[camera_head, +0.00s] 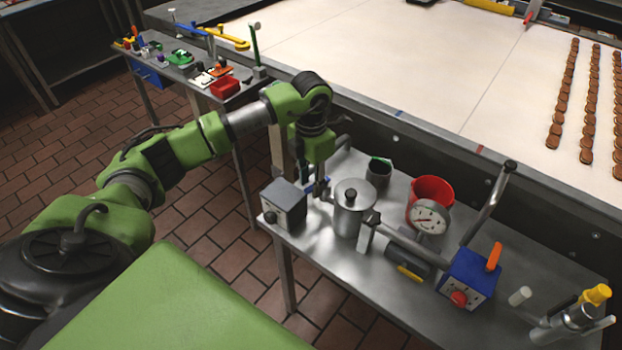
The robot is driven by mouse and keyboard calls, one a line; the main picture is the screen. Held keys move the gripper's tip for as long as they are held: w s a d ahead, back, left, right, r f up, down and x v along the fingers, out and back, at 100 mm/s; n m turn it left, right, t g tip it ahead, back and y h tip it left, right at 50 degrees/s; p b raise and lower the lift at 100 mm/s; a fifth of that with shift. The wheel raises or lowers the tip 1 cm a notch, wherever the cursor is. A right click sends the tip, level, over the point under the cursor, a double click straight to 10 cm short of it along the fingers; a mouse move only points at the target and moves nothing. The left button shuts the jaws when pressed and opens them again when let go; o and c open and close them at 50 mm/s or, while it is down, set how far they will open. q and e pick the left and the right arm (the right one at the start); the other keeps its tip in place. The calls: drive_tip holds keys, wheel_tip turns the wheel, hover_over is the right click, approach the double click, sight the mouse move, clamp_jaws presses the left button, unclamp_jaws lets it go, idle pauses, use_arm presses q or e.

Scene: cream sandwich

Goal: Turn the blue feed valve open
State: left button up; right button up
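My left gripper (317,189) reaches down from above right beside this handle. Its fingers are small and dark and partly merge with the handle, so I cannot tell whether they touch it or are shut on it. The valve body is hidden behind the gripper and the box. My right gripper is not in view.
Close by stand the grey box with a black knob (284,204), a dark cup (379,171), a red bucket (431,194) and a pressure gauge (430,217). A blue box with an orange lever (469,279) is further right. A cream conveyor (440,75) lies behind the bench.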

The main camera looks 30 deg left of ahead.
use_arm(q)
clamp_jaws()
drive_tip(key=shift+w+a+m+b, duration=0.65)
drive_tip(key=shift+m+b, duration=0.75)
drive_tip(key=shift+m, duration=0.85)
drive_tip(key=shift+w+a+m+b, duration=0.45)
drive_tip(key=shift+w+m+b, duration=0.35)
drive_tip(key=shift+m+b, duration=1)
drive_tip(key=shift+w+a+m+b, duration=0.55)
drive_tip(key=shift+w+m+b, duration=0.3)
drive_tip(key=shift+m, duration=1.8)
drive_tip(key=shift+r, duration=0.1)
